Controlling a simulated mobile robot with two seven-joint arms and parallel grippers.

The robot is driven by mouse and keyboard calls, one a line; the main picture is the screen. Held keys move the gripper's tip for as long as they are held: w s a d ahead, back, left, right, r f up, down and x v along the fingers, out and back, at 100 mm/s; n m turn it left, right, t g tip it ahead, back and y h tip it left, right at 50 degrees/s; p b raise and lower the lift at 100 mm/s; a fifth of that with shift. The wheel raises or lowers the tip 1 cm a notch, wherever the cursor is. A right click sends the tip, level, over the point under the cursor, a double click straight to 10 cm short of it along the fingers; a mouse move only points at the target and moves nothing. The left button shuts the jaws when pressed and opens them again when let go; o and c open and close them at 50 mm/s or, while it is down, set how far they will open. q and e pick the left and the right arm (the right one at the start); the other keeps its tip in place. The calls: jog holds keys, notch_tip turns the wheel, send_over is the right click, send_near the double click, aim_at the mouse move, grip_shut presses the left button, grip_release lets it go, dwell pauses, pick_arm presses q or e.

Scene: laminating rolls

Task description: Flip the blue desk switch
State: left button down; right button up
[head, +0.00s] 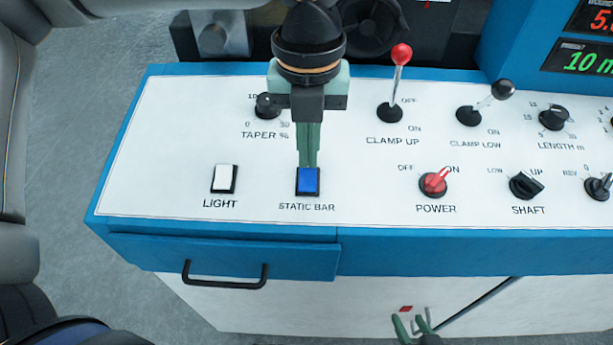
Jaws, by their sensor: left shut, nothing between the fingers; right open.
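The blue desk switch (308,182), a rocker in a black frame labelled STATIC BAR, is on the white panel of the desk. My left gripper (308,164) comes down from above with its green fingers shut and empty. Its fingertips are at the top edge of the blue rocker; I cannot tell whether they touch it. My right gripper (412,322) is low in the view, in front of the desk's white lower front, open and empty.
A white LIGHT rocker (224,178) is left of the blue one. The TAPER knob (267,106), red-tipped lever (399,70), black-tipped lever (498,91), red POWER knob (433,185) and SHAFT knob (526,186) are nearby. A drawer handle (224,282) sticks out below.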

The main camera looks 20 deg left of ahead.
aim_at(308, 172)
pick_arm(q)
jog(key=shift+f+b, duration=0.65)
jog(key=shift+f, duration=0.1)
jog(key=shift+r, duration=0.15)
jog(key=shift+r+p, duration=2.05)
jog(key=shift+r, duration=1.4)
